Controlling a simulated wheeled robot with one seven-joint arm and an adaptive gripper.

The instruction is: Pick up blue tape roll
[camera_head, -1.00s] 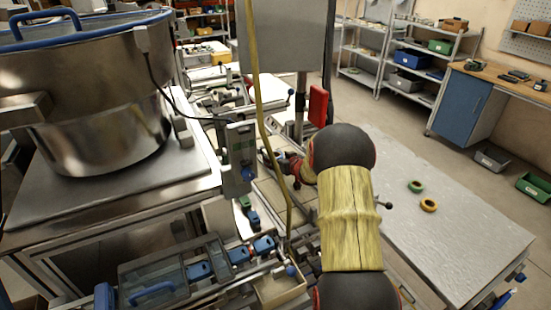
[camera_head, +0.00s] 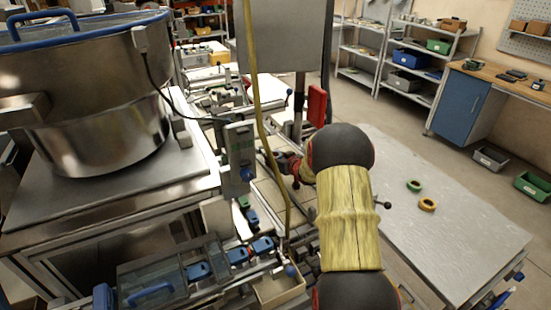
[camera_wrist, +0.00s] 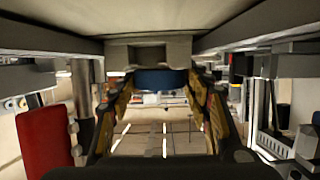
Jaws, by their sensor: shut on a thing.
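The blue tape roll (camera_wrist: 160,80) shows as a dark blue band in the middle of the wrist view. My gripper (camera_wrist: 158,88) has its two fingers on either side of it, shut on it. A grey block-like part (camera_wrist: 150,50) is just above and behind the roll in this view. I cannot tell whether the roll touches it. In the head view the roll is hidden and my gripper is mostly covered by my arm.
A green tape roll (camera_head: 414,185) and a yellow one (camera_head: 428,204) lie on the grey table (camera_head: 460,240) at the right. A large metal bowl (camera_head: 90,100) stands at the left. A red panel (camera_head: 317,104) and a yellow hose (camera_head: 257,110) are near my arm.

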